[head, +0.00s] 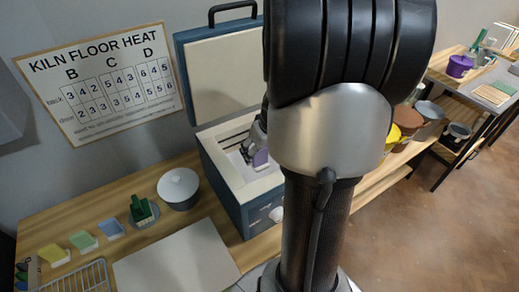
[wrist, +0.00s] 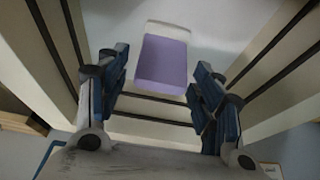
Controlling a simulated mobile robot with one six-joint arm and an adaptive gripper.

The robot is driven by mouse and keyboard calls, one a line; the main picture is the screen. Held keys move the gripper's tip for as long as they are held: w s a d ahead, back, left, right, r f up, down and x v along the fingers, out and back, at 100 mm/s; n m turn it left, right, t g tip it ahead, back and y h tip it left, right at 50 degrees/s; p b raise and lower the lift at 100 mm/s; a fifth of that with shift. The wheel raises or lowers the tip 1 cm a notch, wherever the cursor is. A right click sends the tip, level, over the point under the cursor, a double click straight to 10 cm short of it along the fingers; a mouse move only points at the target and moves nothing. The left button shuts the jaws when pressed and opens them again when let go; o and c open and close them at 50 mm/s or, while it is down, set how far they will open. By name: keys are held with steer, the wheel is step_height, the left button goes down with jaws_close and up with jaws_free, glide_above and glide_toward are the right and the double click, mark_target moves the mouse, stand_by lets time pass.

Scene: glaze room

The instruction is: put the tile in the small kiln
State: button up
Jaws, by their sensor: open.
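The small kiln (head: 223,178) is a blue box with a cream inside, and its lid (head: 222,72) stands open. The tile (wrist: 164,60) is purple with a pale band at its far end. It is inside the kiln, apparently flat on the pale floor, and a bit of purple shows in the head view (head: 261,158). My gripper (wrist: 160,75) is open inside the kiln, its fingers on either side of the tile's near end with gaps visible. My arm hides the kiln's right part in the head view.
A wall chart (head: 103,84) headed "KILN FLOOR HEAT" hangs left of the kiln. A pale board (head: 178,260) lies in front.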

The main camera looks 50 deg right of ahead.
steer(key=shift+r+p, duration=0.25)
steer(key=shift+p, duration=0.05)
steer(key=p+v, duration=0.3)
steer(key=v, duration=0.8)
steer(key=shift+s+r, duration=0.25)
steer(key=shift+r, duration=0.1)
steer(key=shift+a, duration=0.1)
